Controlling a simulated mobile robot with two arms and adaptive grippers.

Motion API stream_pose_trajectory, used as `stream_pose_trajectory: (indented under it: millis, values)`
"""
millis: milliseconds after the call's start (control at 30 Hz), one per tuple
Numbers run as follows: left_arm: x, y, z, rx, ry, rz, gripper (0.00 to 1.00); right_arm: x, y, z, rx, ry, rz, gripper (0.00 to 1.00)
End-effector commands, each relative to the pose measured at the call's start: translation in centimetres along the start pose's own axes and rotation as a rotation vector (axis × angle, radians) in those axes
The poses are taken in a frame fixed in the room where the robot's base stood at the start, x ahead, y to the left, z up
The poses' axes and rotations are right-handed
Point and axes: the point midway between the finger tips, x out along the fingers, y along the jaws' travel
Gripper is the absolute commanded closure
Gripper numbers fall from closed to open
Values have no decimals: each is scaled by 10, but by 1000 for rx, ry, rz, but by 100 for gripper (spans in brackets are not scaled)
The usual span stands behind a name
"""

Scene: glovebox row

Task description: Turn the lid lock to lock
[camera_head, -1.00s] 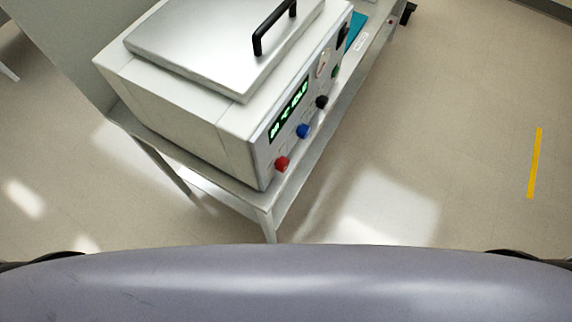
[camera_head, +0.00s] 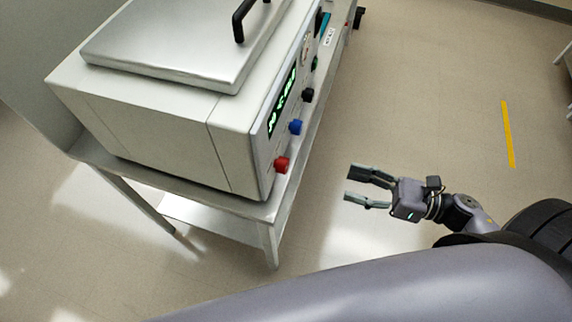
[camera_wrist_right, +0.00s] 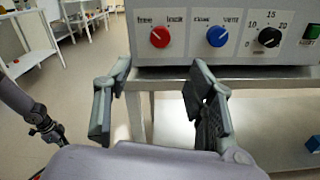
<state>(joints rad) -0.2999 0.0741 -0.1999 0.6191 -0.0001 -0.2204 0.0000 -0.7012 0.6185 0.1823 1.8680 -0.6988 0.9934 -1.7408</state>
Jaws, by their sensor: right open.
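The lid lock is a red knob (camera_head: 282,165) low on the near end of the machine's front panel. In the right wrist view the red knob (camera_wrist_right: 160,37) sits under two small labels that seem to read "free" and "lock"; I cannot tell surely which one its mark points at. The metal lid (camera_head: 175,50) with a black handle lies shut on top of the machine. My right gripper (camera_head: 350,183) is open and empty, in front of the panel and apart from the knob. In the wrist view its fingers (camera_wrist_right: 154,95) are spread below the knob. My left gripper is out of view.
A blue knob (camera_wrist_right: 217,36), a black dial (camera_wrist_right: 269,37) and a green switch (camera_wrist_right: 311,31) sit right of the red knob. The machine stands on a metal table (camera_head: 240,208) whose edge runs below the panel. The floor (camera_head: 430,110) beside it is clear.

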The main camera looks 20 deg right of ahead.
Motion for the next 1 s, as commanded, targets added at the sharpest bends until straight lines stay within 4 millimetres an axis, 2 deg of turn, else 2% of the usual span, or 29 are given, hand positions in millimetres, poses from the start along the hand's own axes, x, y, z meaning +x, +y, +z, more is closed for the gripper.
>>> stream_pose_trajectory:
  millis: [167, 400, 600, 800, 1000]
  values:
    - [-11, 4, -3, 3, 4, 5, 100, 39, 0, 5, 1, -6, 1, 49]
    - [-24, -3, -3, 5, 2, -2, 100, 92, 0, 5, 3, -6, -2, 49]
    - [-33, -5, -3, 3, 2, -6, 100, 129, -1, 4, 5, -5, -3, 49]
    - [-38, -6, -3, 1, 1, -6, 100, 150, -1, 2, 6, -3, -4, 49]
    - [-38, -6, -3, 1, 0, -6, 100, 155, -1, 1, 6, -3, -3, 49]
